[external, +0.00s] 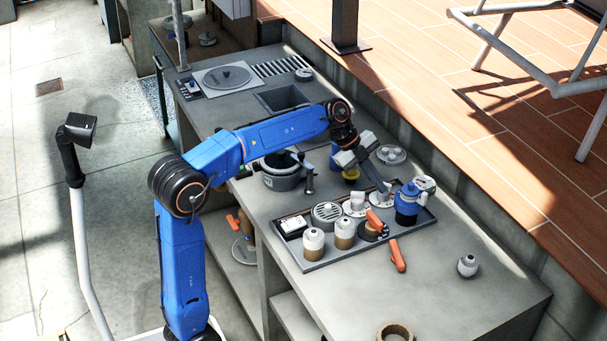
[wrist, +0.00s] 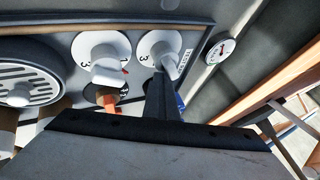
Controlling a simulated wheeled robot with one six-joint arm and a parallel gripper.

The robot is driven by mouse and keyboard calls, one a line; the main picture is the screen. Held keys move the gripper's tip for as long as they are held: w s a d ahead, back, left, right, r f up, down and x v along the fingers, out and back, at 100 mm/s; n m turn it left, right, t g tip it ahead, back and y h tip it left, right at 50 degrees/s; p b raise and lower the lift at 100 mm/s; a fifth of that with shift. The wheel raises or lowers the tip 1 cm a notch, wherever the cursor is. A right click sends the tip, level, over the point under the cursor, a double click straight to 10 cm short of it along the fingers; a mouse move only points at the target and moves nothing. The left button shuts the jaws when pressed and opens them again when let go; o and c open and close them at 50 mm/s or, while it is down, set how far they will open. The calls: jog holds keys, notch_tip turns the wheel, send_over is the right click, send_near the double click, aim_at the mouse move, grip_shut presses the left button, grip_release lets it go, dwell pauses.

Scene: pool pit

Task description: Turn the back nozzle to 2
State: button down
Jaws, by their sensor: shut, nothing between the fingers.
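Two white nozzles on round numbered dials stand in the grey tray (external: 318,264). One nozzle (external: 357,201) is nearer the grated drain; the other (external: 380,202) is closer to the blue-topped pump. In the wrist view, the first nozzle (wrist: 105,62) and the second nozzle (wrist: 170,62) each show a 3 at the dial's left. Which is the back one is not labelled in view. My gripper (external: 386,189) is shut and empty, its dark fingers (wrist: 161,80) at the handle of the second nozzle. Whether they touch it I cannot tell.
A blue-topped pump (external: 407,203) and a round gauge (wrist: 219,51) are close on the right. A round grated drain (external: 327,213), white-capped bottles (external: 314,241) and an orange-handled valve (external: 376,222) crowd the tray. The counter's front right is mostly clear.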

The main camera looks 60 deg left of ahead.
jog(key=shift+a+r, duration=0.15)
jog(key=shift+a, duration=0.8)
jog(key=shift+r, duration=0.2)
jog(key=s+r, duration=0.5)
jog(key=r, duration=0.1)
jog(key=shift+s+a+r, duration=0.15)
jog(key=shift+a+r, duration=0.2)
jog(key=c, duration=1.7)
grip_release()
jog(key=shift+s+r, duration=0.2)
jog(key=shift+r, duration=0.15)
jog(key=o, duration=0.5)
jog(key=shift+r+n, duration=0.15)
jog(key=shift+n, duration=0.15)
notch_tip(320, 180, up, 8)
jog(key=w+n+y, duration=0.1)
jog(key=n+y, duration=0.3)
jog(key=n, duration=1.1)
jog(key=shift+g, duration=0.3)
jog(key=x, duration=1.7)
jog(key=shift+w+f, duration=0.15)
jog(key=shift+f, duration=0.25)
